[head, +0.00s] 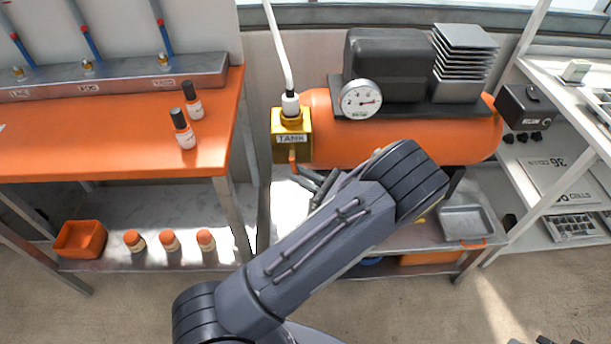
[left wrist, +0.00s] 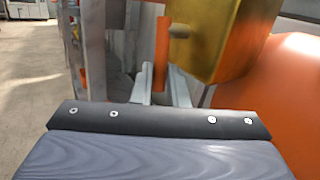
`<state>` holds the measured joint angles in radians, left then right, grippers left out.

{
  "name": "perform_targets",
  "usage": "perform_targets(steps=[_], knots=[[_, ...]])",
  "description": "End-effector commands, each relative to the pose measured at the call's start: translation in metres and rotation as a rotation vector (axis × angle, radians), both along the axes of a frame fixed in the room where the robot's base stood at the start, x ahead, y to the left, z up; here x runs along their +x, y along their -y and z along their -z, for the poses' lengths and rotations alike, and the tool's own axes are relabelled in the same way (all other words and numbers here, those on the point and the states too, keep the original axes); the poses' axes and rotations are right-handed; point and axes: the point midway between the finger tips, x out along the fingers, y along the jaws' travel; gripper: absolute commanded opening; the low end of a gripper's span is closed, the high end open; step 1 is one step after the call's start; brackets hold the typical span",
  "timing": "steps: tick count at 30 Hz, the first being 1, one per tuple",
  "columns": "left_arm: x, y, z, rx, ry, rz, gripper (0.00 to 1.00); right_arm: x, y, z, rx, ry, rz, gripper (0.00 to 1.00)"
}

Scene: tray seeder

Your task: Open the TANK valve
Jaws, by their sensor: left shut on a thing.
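The TANK valve (head: 292,137) is a yellow block with a TANK label, at the left end of the orange tank (head: 400,143). A white hose enters its top. Its orange lever (head: 292,161) hangs straight down in front of the block. In the left wrist view the lever (left wrist: 162,52) stands between the two grey fingers, with the brassy block (left wrist: 225,35) behind and to the right. My left gripper (head: 301,177) is shut on the lever's lower part; the forearm hides some of the tank and cart. My right gripper is not visible.
A pressure gauge (head: 361,99) and black motor (head: 387,63) sit on the tank, close to my wrist. An orange bench (head: 100,140) with two small bottles stands left. A shelf (head: 560,90) stands right. A metal tray (head: 465,222) lies on the lower cart.

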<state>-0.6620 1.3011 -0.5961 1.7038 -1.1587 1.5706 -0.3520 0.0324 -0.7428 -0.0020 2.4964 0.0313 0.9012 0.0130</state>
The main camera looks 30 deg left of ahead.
Motion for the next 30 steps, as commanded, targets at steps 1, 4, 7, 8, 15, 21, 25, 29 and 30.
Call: perform_targets(steps=[1, 4, 7, 8, 15, 21, 25, 29, 30], knots=[[-0.002, -0.002, 0.003, 0.045, -0.029, 0.000, 0.00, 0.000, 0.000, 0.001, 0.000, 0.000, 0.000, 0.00], [-0.003, -0.005, 0.004, 0.107, -0.066, -0.001, 0.00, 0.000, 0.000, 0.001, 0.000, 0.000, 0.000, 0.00], [-0.004, -0.006, 0.003, 0.126, -0.078, -0.001, 0.00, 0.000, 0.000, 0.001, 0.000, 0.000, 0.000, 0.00], [-0.004, -0.006, 0.003, 0.126, -0.078, -0.001, 0.00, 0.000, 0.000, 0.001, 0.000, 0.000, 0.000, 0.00], [-0.004, -0.006, 0.003, 0.124, -0.078, -0.002, 0.20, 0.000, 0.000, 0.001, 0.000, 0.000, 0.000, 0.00], [-0.004, -0.006, 0.003, 0.123, -0.077, -0.001, 0.22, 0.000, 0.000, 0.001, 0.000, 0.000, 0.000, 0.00], [-0.004, -0.003, 0.004, 0.123, -0.076, 0.000, 0.22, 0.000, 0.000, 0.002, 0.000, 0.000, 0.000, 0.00], [-0.003, 0.011, 0.007, 0.123, -0.074, 0.004, 0.22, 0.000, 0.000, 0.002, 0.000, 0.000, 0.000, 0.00], [-0.004, 0.018, 0.009, 0.122, -0.074, 0.004, 0.22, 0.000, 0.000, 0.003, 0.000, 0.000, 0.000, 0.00]])
